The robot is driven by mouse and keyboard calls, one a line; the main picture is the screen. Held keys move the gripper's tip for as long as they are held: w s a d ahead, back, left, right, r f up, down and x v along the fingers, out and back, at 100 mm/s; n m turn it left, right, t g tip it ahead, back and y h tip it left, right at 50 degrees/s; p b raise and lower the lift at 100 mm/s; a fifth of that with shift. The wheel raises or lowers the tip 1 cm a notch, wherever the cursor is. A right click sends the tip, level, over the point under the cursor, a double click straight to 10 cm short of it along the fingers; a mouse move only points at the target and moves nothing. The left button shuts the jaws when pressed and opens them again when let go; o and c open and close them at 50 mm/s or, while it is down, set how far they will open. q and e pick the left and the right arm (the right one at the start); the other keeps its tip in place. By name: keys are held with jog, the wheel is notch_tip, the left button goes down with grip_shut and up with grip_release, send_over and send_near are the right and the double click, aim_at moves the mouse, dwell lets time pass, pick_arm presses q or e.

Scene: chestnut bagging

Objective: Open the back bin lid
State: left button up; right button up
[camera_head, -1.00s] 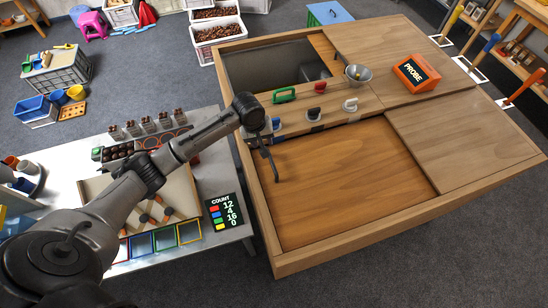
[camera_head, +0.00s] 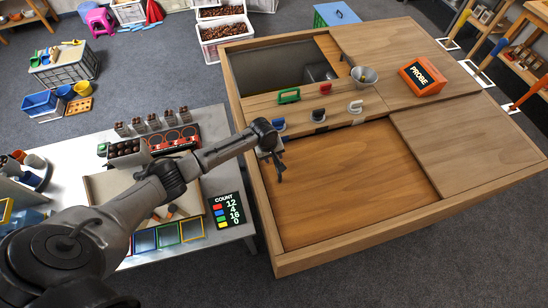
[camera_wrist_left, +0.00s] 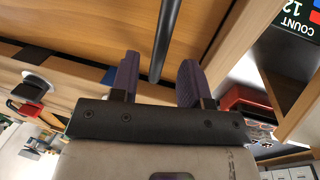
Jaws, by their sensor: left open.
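The wooden bench has two bin areas. The back bin (camera_head: 270,70) shows a dark, uncovered opening on its left, with pale panels (camera_head: 385,50) to its right; I cannot tell which panel is its lid. The front area (camera_head: 340,185) shows a brown wooden surface. My left gripper (camera_head: 279,174) is above the front area's left edge, near the blue-handled piece (camera_head: 279,124). In the left wrist view, my gripper (camera_wrist_left: 157,78) has its dark purple fingers apart, with a dark rod (camera_wrist_left: 165,40) showing between them; contact with it cannot be told. My right gripper is not in view.
Green (camera_head: 289,96), red (camera_head: 325,88) and white (camera_head: 355,106) handled pieces stand on the middle strip. A side table (camera_head: 235,235) with trays and a COUNT board (camera_head: 225,210) is left.

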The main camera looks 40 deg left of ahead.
pick_arm(q)
jog(key=shift+w+d+f, duration=0.1)
jog(key=shift+w+f, duration=0.1)
jog(key=shift+f, duration=0.9)
jog(key=shift+c, duration=0.2)
grip_shut()
